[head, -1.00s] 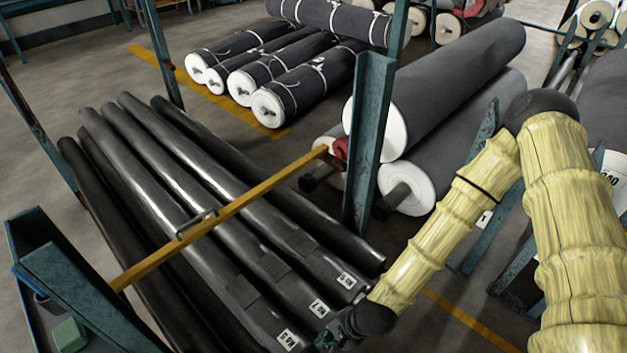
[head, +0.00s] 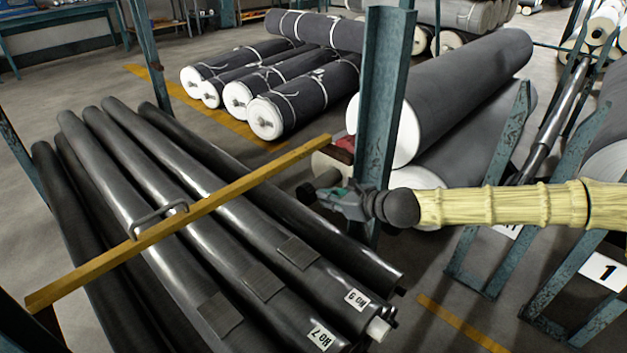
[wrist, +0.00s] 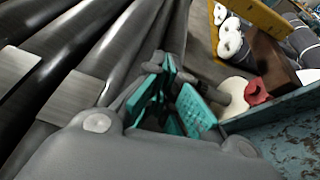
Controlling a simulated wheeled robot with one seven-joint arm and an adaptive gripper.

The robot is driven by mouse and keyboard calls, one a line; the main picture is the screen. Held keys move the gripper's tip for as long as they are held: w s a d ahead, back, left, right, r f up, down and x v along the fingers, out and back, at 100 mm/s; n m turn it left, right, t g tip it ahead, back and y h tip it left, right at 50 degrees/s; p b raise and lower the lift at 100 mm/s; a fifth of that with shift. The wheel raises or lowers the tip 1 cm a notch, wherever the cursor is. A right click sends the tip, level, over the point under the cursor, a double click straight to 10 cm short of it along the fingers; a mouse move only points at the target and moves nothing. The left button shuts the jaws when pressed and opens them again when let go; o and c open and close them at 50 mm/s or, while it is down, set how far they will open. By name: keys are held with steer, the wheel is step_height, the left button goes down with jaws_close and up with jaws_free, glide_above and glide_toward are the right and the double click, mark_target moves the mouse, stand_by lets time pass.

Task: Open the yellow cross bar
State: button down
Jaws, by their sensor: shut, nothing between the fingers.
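The yellow cross bar (head: 225,195) runs diagonally above the dark rolls in the head view, from the lower left up to near the teal post. A grey handle (head: 158,219) sits on it left of its middle. A bit of the bar (wrist: 255,18) shows at the top right of the wrist view. My gripper (head: 312,193) is shut and empty, below the bar's right end and apart from it, in front of the teal post. Its teal finger pads (wrist: 180,105) show in the wrist view.
A teal upright post (head: 385,110) stands right behind my gripper, and its blue-green side (wrist: 285,130) is close in the wrist view. Long dark rolls (head: 200,250) lie under the bar. A large grey roll (head: 460,90) lies behind the post. Teal frames (head: 590,270) stand at the right.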

steer(key=w+d+r+m+t+b, duration=0.1)
steer(key=w+d+r+m+b, duration=0.1)
steer(key=w+d, duration=0.15)
steer(key=b+x, duration=0.1)
steer(key=x, duration=1)
steer(key=shift+s+r, duration=0.1)
steer(key=shift+r, duration=1.1)
steer(key=shift+s+r, duration=0.15)
steer(key=shift+r, duration=1.05)
steer(key=shift+d, duration=0.1)
